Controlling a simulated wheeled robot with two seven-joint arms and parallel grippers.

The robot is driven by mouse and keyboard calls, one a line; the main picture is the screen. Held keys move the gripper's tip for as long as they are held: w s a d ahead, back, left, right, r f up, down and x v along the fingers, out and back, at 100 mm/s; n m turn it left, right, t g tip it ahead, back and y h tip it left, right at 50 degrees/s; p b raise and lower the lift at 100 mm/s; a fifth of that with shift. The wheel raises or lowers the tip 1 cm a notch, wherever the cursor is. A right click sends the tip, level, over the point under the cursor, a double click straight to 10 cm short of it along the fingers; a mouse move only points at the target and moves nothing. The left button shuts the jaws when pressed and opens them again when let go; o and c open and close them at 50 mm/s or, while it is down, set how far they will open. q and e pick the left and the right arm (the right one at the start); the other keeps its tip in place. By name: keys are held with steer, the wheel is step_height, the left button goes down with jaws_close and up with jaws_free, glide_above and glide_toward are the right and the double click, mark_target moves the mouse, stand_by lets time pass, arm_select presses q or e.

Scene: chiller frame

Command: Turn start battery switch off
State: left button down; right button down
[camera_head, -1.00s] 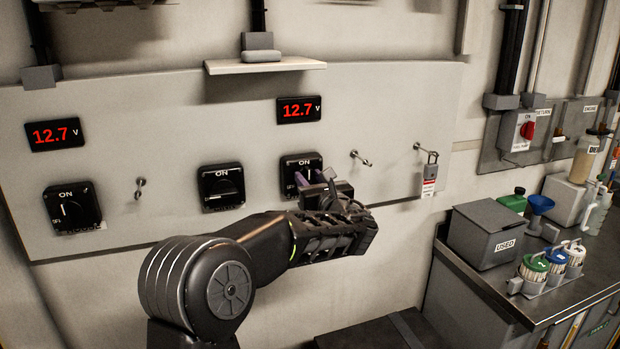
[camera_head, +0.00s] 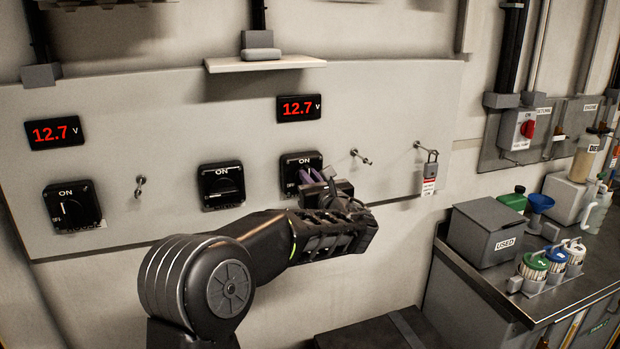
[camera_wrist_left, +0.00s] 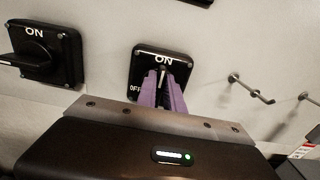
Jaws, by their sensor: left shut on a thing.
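Three black rotary switches are on the pale wall panel: a left one (camera_head: 72,206), a middle one (camera_head: 222,186) and a right one (camera_head: 300,162). The labels below them are too small to read, so I cannot tell by name which is the start battery switch. My left gripper (camera_head: 310,176) is at the right switch, its purple fingers shut on the knob. In the left wrist view the fingers (camera_wrist_left: 162,92) flank the right switch's knob (camera_wrist_left: 162,76), whose white mark points up toward ON. OFF is at its left. The middle switch (camera_wrist_left: 45,52) has its handle lying sideways.
Two red 12.7 V displays (camera_head: 298,108) sit above the left and right switches. Hooks (camera_head: 361,158) stick out right of the gripper, one holding a padlock with a tag (camera_head: 430,178). A shelf (camera_head: 264,65) juts out above. A bench with a grey box (camera_head: 486,234) stands right.

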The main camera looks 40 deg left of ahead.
arm_select(q)
steer(key=shift+s+a+f+n+b, duration=0.2)
steer(key=shift+f+n+b, duration=0.1)
steer(key=shift+n+b, duration=3.2)
steer(key=shift+s+a+f+n+b, duration=0.1)
steer(key=shift+s+f+n+b, duration=0.15)
steer(key=shift+n+b, duration=3.25)
steer(key=shift+s+a+f+n+b, duration=0.1)
steer(key=shift+s+f+n+b, duration=0.15)
steer(key=shift+n+b, duration=3.25)
steer(key=m+b, duration=0.2)
steer(key=shift+m+b, duration=0.4)
steer(key=c, duration=1.5)
jaws_free()
steer(key=shift+o, duration=0.2)
steer(key=b+v, duration=0.1)
steer(key=v, duration=0.6)
steer(key=shift+d, duration=0.35)
